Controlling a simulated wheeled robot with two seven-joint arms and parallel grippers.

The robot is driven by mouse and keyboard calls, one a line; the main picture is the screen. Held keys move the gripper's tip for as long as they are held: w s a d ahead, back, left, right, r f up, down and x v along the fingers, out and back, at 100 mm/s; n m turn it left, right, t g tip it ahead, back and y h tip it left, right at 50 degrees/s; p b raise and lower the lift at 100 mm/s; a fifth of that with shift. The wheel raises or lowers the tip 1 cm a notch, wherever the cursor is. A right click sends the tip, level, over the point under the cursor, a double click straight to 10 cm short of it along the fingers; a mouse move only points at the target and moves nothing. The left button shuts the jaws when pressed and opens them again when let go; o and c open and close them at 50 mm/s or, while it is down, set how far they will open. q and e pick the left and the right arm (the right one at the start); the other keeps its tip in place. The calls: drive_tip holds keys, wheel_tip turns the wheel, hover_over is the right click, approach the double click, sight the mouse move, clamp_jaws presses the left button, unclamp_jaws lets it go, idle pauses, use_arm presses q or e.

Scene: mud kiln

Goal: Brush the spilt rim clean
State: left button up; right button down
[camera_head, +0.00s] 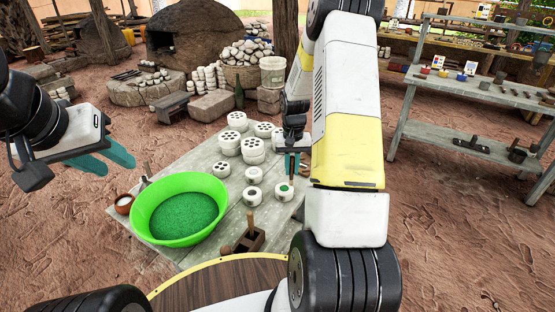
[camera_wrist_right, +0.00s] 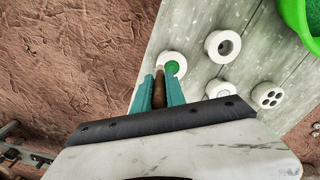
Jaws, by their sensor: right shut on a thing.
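A small white round pot (camera_head: 284,192) with green material in its middle stands near the right edge of the grey wooden table. It also shows in the right wrist view (camera_wrist_right: 174,64), just beyond my right fingertips. My right gripper (camera_head: 291,164) is shut on a slim brown handle (camera_wrist_right: 158,91), probably the brush; its tip is at or just above the green pot, and I cannot tell whether they touch. Any bristles are hidden. My left gripper (camera_head: 108,160) is open and empty, up left of the table.
A bright green basin (camera_head: 148,227) of green granules stands on the table (camera_head: 205,165). Several white pieces with holes (camera_head: 252,147) and a plain white pot (camera_head: 253,195) stand nearby. A wooden holder (camera_head: 247,240) is at the front, a small bowl (camera_head: 124,204) at left.

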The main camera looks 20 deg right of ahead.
sight(292, 156)
drive_tip(key=shift+r, duration=2.6)
drive_tip(key=shift+a, duration=0.1)
